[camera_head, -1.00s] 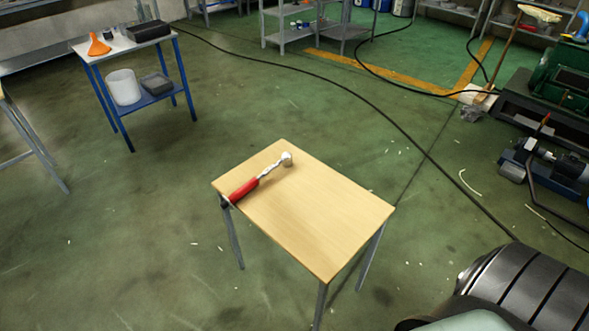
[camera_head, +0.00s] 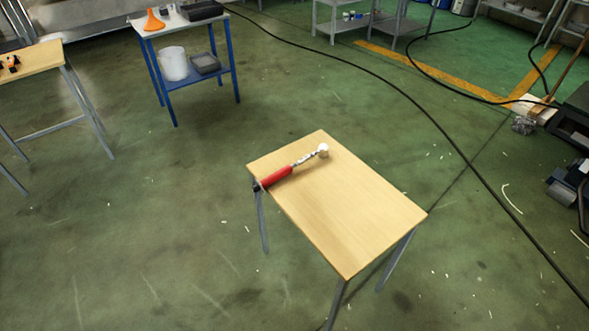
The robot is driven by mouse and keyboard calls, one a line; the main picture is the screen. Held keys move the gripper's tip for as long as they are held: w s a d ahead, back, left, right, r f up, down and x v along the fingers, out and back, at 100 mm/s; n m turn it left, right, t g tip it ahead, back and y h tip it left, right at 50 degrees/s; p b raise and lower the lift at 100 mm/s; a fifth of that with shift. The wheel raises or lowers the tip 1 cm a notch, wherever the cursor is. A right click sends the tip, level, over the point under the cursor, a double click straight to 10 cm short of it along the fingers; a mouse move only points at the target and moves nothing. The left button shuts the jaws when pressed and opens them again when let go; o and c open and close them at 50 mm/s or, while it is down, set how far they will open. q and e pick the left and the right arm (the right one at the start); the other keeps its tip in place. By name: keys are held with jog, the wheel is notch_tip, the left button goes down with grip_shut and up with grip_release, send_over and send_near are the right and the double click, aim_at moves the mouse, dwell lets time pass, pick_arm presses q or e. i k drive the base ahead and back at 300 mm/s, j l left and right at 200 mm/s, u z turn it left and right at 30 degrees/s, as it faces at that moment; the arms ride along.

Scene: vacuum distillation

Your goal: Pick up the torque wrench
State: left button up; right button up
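The torque wrench (camera_head: 289,170) has a red handle, a silver shaft and a round pale head. It lies across the far left part of a small wooden-topped table (camera_head: 362,215) with grey legs. Its head points to the upper right, and its dark handle end reaches the table's left edge. Neither of my grippers is in view.
A blue two-tier table (camera_head: 202,78) with an orange funnel (camera_head: 153,20) stands at the back left. Another wooden table (camera_head: 30,62) is at the far left. A black cable (camera_head: 425,108) crosses the floor behind and right. Green floor around the small table is mostly clear.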

aim_at(323, 152)
jog(key=i+j+z, duration=0.15)
jog(key=j, duration=0.2)
jog(key=i+j+z, duration=0.1)
jog(key=j, duration=0.3)
jog(key=i+j+z, duration=0.15)
jog(key=j, duration=0.3)
jog(key=i+j+z, duration=0.15)
jog(key=j, duration=0.25)
